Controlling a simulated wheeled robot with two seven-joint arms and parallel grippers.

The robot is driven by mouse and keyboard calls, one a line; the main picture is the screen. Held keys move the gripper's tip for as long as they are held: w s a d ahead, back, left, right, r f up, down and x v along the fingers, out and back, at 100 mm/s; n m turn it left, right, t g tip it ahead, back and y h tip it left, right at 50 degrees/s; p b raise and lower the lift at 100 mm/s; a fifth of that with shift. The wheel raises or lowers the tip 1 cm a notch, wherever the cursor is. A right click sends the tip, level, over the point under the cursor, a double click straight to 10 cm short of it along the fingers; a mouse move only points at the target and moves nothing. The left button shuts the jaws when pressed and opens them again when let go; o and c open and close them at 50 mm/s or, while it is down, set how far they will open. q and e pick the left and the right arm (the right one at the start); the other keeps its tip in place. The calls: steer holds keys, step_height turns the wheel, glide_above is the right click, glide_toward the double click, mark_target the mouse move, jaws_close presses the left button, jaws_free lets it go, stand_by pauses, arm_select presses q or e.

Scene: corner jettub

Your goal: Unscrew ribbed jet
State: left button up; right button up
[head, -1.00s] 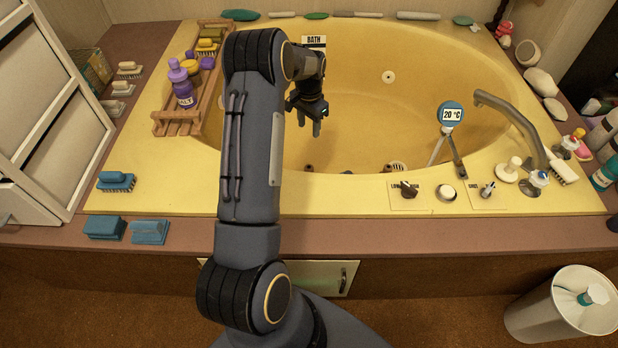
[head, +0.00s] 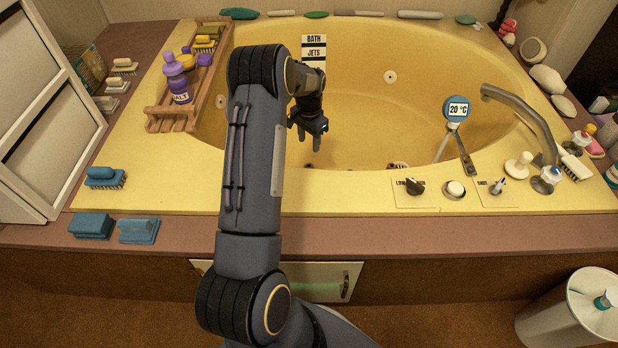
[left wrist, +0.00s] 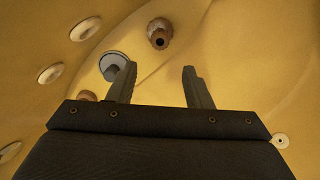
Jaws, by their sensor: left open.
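A brown jet (left wrist: 160,33) with a ribbed-looking rim and a dark central hole sits on the yellow tub wall in the left wrist view, just beyond my fingertips. A second brown fitting (left wrist: 87,96) is partly hidden behind my gripper's body. My left gripper (head: 309,140) is inside the tub in the head view. It is open and empty, with fingers apart in the left wrist view (left wrist: 158,70). My right gripper is not in view.
A wooden rack (head: 170,118) with bottles stands on the left rim. Flat white discs (left wrist: 50,74) dot the tub wall. The tub's middle is open.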

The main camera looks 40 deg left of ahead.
arm_select(q)
steer(key=b, duration=0.3)
glide_above(309, 166)
steer(key=shift+f, duration=2.3)
steer(key=shift+f+b, duration=1.8)
steer(key=shift+f, duration=1.55)
steer(key=c, duration=0.8)
steer(key=n, duration=0.3)
steer(key=shift+r+p, duration=0.1)
steer(key=shift+p, duration=0.3)
steer(key=shift+c, duration=0.2)
steer(key=n, duration=0.3)
